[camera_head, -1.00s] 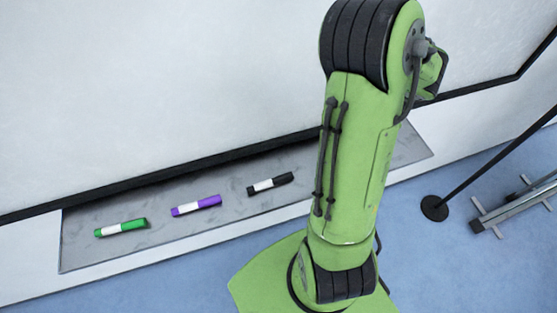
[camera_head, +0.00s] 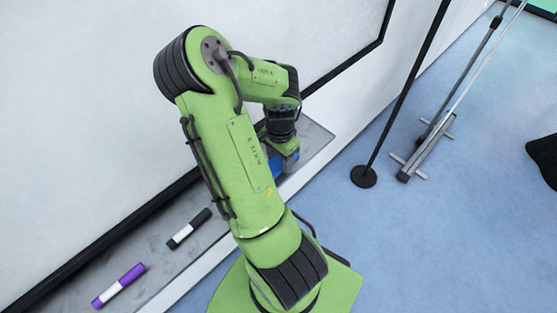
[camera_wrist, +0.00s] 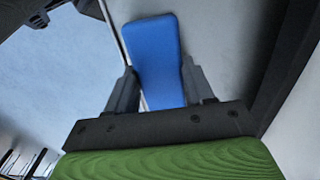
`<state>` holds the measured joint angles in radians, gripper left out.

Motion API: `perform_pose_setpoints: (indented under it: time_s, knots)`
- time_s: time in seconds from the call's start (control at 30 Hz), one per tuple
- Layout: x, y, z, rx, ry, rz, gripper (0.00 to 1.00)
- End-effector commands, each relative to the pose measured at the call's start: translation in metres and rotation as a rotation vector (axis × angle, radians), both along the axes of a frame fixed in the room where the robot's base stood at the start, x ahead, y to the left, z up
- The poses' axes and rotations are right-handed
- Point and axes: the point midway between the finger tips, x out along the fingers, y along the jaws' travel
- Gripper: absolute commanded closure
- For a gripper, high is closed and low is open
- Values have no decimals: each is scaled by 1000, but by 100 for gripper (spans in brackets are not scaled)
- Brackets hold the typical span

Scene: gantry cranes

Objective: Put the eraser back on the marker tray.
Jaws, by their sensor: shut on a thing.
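The blue eraser (camera_wrist: 155,55) is held between the two dark fingers of my gripper (camera_wrist: 160,80) in the wrist view. My gripper is shut on it, and the eraser extends beyond the fingertips. In the head view, a blue bit of the eraser (camera_head: 277,165) shows beside my gripper (camera_head: 285,160), partly hidden by my arm. It appears over or close to the right part of the grey marker tray (camera_head: 312,142). I cannot tell whether it touches the tray.
A black-and-white marker (camera_head: 188,229) and a purple-and-white marker (camera_head: 119,285) lie on the tray's left part. The whiteboard (camera_head: 80,120) rises behind the tray. A black pole with a round base (camera_head: 363,177) and a metal stand (camera_head: 425,150) are on the blue floor to the right.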

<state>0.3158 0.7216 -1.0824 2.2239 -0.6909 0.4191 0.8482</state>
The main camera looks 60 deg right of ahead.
Motion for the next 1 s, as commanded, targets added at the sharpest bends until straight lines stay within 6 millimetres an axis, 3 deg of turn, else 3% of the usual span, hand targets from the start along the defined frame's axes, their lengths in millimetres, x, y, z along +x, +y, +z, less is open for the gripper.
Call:
perform_pose_setpoints:
  time_s: [0.3,0.33,0.5,0.8,0.87,1.0]
  knots:
    - [0,0,-5,-1,-2,1,72]
    - [0,0,-5,0,-2,1,44]
    - [0,0,-4,-1,-2,1,22]
    - [1,0,1,-2,-3,1,22]
    - [1,-1,10,-3,-5,2,22]
    - [2,-1,47,-5,-9,3,22]
